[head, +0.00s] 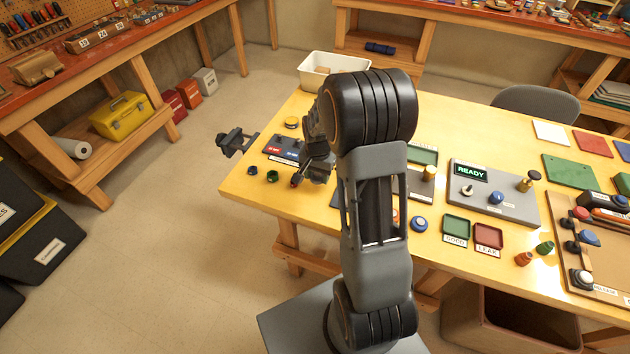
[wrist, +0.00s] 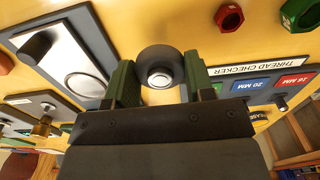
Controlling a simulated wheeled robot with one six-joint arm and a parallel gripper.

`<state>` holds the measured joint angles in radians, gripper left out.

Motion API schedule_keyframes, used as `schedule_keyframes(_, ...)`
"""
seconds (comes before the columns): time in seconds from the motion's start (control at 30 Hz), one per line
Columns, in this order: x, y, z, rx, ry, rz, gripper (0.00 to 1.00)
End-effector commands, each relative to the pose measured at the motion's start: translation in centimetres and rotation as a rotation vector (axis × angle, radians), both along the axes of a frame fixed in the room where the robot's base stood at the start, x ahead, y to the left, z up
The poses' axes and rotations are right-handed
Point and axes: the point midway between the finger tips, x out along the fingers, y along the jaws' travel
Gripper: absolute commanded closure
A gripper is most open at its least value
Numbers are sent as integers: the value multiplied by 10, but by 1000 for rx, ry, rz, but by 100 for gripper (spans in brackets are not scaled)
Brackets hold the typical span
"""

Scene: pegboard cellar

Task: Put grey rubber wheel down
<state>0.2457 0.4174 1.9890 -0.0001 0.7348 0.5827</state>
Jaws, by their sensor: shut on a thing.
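The grey rubber wheel (wrist: 160,62) shows in the wrist view as a dark ring with a shiny metal hub. My gripper (wrist: 160,80) is shut on it, with one green-padded finger on each side. The wheel is over the yellow table top, between a grey plate and the thread checker; I cannot tell whether it touches the table. In the head view my gripper (head: 316,168) is low over the table's left part, mostly behind my arm. I cannot make out the wheel there.
The thread checker (wrist: 262,84) is right of the wheel, with red (wrist: 229,17) and green (wrist: 300,13) nuts beyond. A grey plate (wrist: 99,37) with a black knob and pale disc is left. A white bin (head: 316,75) stands behind. Bare yellow surface shows around the wheel.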

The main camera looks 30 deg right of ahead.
Motion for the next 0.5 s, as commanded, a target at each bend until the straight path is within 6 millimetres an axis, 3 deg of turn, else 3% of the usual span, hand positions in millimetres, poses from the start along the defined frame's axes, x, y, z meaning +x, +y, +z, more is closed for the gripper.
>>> schedule_keyframes(0.23,4,1,-29,1,2,1,78)
schedule_keyframes(0.5,4,0,-35,0,0,0,78)
